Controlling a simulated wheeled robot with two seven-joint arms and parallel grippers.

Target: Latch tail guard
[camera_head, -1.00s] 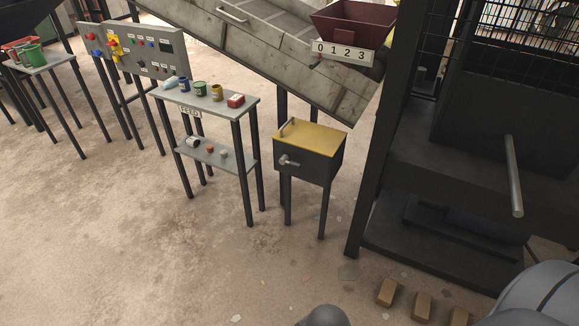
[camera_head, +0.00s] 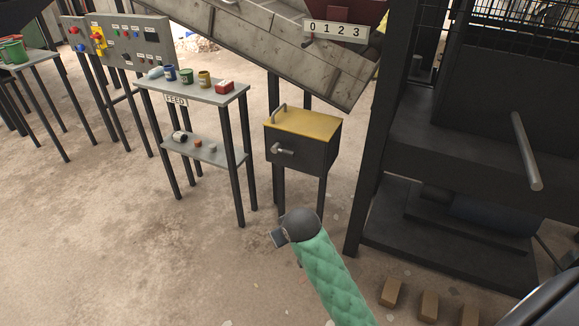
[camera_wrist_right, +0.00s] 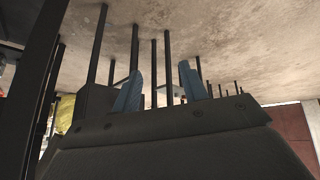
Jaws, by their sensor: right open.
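No part is labelled as the tail guard, and I cannot tell which one it is. A dark mesh panel (camera_head: 520,45) is at the upper right, above a dark frame with a grey bar handle (camera_head: 526,150). A dark box (camera_head: 300,155) with a yellow lid (camera_head: 303,122) has a grey T-shaped handle (camera_head: 283,150) on its front. The lid looks down. No latch is clear. My right gripper (camera_wrist_right: 161,72) is open, with nothing between its two blue-grey fingers. My green padded arm section shows in the head view without clear fingers. My left gripper is out of view.
A FEED stand (camera_head: 190,90) with cans and a red block is left of the box. A control panel (camera_head: 115,42) is farther left. The sloped chute (camera_head: 270,45) is behind. Several brown blocks (camera_head: 390,291) lie at lower right. Floor at lower left is clear.

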